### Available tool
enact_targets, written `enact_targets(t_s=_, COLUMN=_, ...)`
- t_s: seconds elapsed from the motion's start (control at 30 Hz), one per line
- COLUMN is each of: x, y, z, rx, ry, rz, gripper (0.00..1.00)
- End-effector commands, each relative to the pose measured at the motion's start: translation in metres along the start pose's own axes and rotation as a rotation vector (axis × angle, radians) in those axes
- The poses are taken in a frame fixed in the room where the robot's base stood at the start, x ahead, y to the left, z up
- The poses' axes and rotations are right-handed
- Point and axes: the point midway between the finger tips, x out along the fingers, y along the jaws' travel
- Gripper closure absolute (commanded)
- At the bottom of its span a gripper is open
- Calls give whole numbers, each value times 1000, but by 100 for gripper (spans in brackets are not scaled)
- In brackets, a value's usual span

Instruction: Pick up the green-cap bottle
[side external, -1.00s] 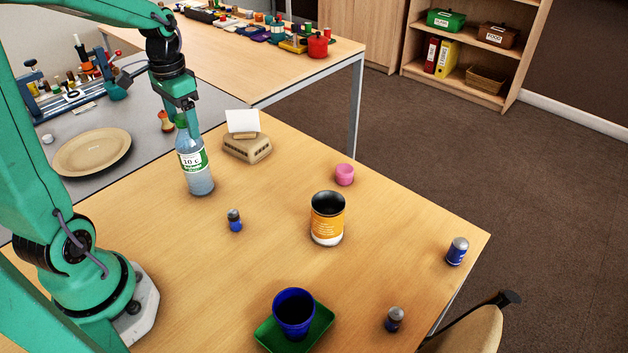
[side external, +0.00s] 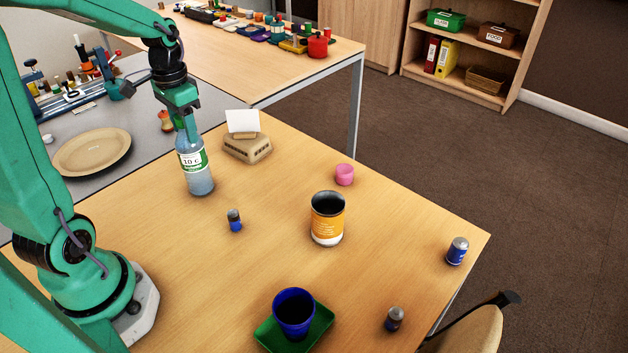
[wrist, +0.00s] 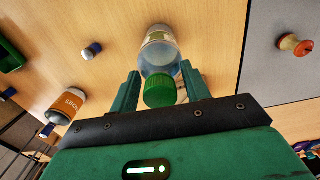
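The green-cap bottle (side external: 196,170) stands upright on the wooden table, clear with a white and green label. My gripper (side external: 184,119) is directly above it, pointing down, with its fingers around the bottle's top. In the wrist view the green cap (wrist: 160,91) of the bottle (wrist: 160,50) sits between the two fingers of my gripper (wrist: 159,88). The fingers are open, with a small gap showing on at least the left side. In the side view the cap is hidden by the gripper.
A beige box with a white card (side external: 247,147) stands close behind the bottle. A plate (side external: 91,152) lies left.

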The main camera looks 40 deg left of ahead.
Motion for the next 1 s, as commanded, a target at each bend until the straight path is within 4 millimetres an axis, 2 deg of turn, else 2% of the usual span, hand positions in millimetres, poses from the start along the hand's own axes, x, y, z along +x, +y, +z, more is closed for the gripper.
enact_targets(t_s=0.37, x=-1, y=0, z=0, rx=0, ry=0, rz=0, gripper=75)
enact_targets(t_s=0.53, x=-7, y=0, z=0, rx=0, ry=2, rz=-1, gripper=75)
enact_targets(t_s=0.83, x=-40, y=0, z=-1, rx=0, ry=4, rz=-2, gripper=75)
enact_targets(t_s=1.0, x=-56, y=25, z=1, rx=6, ry=3, rz=-2, gripper=75)
